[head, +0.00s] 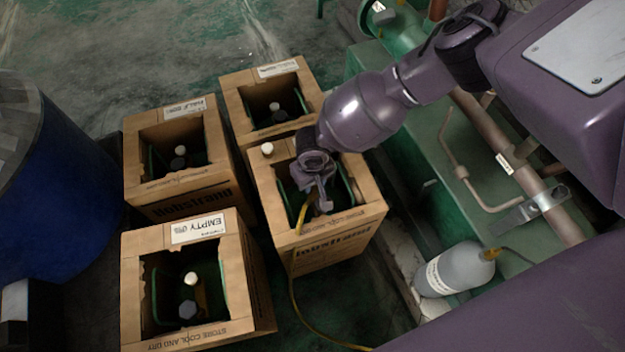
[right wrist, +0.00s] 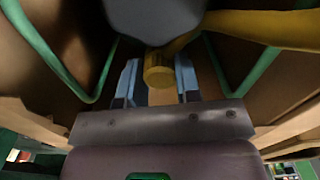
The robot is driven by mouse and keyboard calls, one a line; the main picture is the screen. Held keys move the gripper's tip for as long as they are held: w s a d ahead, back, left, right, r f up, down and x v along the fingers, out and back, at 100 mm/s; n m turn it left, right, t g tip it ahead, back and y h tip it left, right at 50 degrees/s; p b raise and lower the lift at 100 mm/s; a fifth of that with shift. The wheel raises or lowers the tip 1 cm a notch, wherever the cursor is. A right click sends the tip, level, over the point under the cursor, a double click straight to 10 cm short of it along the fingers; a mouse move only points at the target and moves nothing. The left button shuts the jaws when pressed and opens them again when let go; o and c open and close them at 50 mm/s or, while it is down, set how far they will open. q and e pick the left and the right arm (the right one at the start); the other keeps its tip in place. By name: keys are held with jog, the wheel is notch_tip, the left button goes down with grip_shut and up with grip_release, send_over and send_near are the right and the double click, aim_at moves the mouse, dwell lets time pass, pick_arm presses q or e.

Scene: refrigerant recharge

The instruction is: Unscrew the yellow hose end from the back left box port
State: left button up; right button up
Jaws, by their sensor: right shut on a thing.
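My right gripper (head: 318,200) reaches down into the open cardboard box at the near right (head: 340,222) in the head view. In the right wrist view, its two fingers (right wrist: 160,85) are shut on the yellow hose end (right wrist: 159,70), below a grey rounded part. The yellow hose (head: 294,285) runs from this box over its front wall and down to the floor. The back left box (head: 180,187) in the head view stands apart from the gripper; a white cap and dark valve show inside it. The gripped port is mostly hidden. My left gripper is out of view.
A box marked EMPTY (head: 195,232) stands front left, another box (head: 240,95) back right. A white cap (head: 267,149) sits on the near right box's rim. A grey bottle (head: 455,270), green machinery and pipes are at right, a blue barrel (head: 60,170) at left.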

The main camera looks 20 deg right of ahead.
jog(key=shift+n, duration=0.9)
jog(key=shift+r, duration=0.15)
jog(key=shift+w+r, duration=0.1)
jog(key=shift+r, duration=0.1)
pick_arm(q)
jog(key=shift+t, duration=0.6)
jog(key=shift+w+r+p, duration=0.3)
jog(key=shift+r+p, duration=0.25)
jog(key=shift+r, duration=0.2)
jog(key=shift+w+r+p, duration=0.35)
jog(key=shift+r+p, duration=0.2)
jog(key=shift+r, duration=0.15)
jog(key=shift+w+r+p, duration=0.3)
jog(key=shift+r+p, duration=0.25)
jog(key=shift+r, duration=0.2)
pick_arm(e)
jog(key=shift+r, duration=2.25)
jog(key=shift+f, duration=0.1)
